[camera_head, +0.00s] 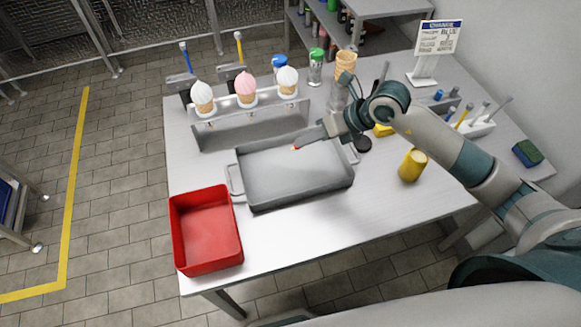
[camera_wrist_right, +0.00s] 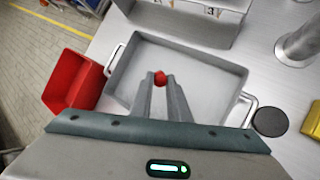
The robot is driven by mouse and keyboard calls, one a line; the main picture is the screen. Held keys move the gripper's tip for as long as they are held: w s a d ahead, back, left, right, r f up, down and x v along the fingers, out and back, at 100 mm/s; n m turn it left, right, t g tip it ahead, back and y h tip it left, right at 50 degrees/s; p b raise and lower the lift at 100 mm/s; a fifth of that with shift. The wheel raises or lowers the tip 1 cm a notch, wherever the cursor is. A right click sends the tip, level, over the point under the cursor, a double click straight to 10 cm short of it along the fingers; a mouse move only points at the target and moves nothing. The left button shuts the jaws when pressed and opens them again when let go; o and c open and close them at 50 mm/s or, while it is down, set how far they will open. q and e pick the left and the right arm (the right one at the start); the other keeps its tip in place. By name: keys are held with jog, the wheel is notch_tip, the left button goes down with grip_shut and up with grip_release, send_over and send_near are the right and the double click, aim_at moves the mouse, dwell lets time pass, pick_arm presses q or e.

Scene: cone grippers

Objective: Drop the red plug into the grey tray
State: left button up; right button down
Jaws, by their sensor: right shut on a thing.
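The red plug (camera_wrist_right: 160,77) is a small round piece held between the fingertips of my right gripper (camera_wrist_right: 160,82). In the head view only a bit of the plug (camera_head: 294,148) shows at the tip of my right gripper (camera_head: 299,144). The gripper is shut on it. The grey tray (camera_head: 296,199) is a wide metal pan with side handles on the table. It also shows in the right wrist view (camera_wrist_right: 125,68). The plug is over the tray, toward its back edge in the head view; its exact height cannot be told. My left gripper is not in view.
A red bin (camera_head: 207,232) stands left of the tray at the table's front corner. A metal rack with ice cream cones (camera_head: 246,97) stands behind the tray. A yellow cup (camera_head: 412,165) and a black disc (camera_head: 363,145) are to the right. Bare table lies in front.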

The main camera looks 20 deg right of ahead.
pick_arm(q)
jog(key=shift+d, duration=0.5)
pick_arm(e)
jog(key=shift+d, duration=0.1)
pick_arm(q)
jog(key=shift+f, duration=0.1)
pick_arm(e)
jog(key=shift+f, duration=0.15)
jog(key=shift+f+b, duration=1.9)
jog(key=shift+f, duration=0.95)
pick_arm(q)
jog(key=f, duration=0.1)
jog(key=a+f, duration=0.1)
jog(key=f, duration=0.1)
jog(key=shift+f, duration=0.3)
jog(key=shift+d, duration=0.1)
pick_arm(e)
jog(key=c, duration=1.6)
grip_release()
